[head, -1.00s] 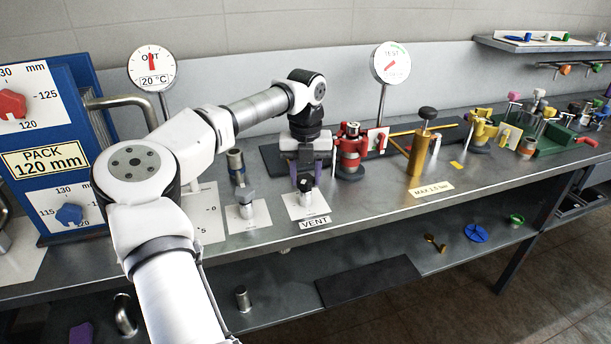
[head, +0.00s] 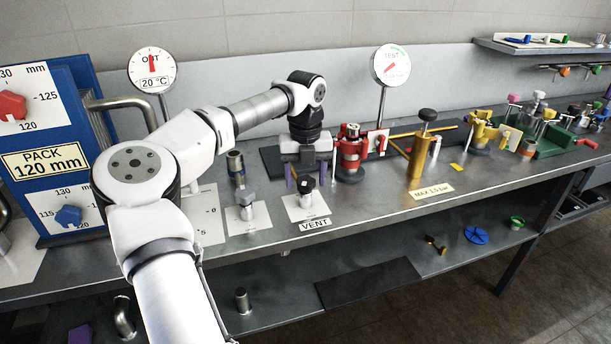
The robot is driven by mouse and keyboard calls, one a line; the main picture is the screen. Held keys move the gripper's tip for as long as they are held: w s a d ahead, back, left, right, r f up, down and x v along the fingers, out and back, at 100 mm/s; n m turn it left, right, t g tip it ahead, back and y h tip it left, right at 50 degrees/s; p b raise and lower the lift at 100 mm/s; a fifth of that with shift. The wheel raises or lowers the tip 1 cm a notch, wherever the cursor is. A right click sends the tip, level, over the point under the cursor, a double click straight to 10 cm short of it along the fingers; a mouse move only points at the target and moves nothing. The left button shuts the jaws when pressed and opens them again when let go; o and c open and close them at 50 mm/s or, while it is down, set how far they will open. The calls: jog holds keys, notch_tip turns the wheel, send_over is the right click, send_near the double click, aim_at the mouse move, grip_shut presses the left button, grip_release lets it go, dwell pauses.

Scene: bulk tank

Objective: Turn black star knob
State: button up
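The black star knob (head: 305,186) sits on a short metal stem on a white plate behind the VENT label (head: 314,224). My gripper (head: 310,176) points down just above and behind the knob as seen in the head view. Its fingers are spread, with a purple one to the left of the knob and a thin one to the right. Nothing shows held between them. Whether the fingertips reach down around the knob, or touch it, I cannot tell.
A grey knob (head: 247,199) on its own plate stands left of the VENT plate. A red clamp device (head: 351,150) stands close to the right of my gripper. A yellow pump cylinder (head: 418,156) and a test gauge (head: 391,66) are further right.

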aim_at(306, 180)
notch_tip(306, 180, up, 14)
jog(key=b, duration=0.1)
dwell(0.5)
jog(key=shift+f, duration=0.1)
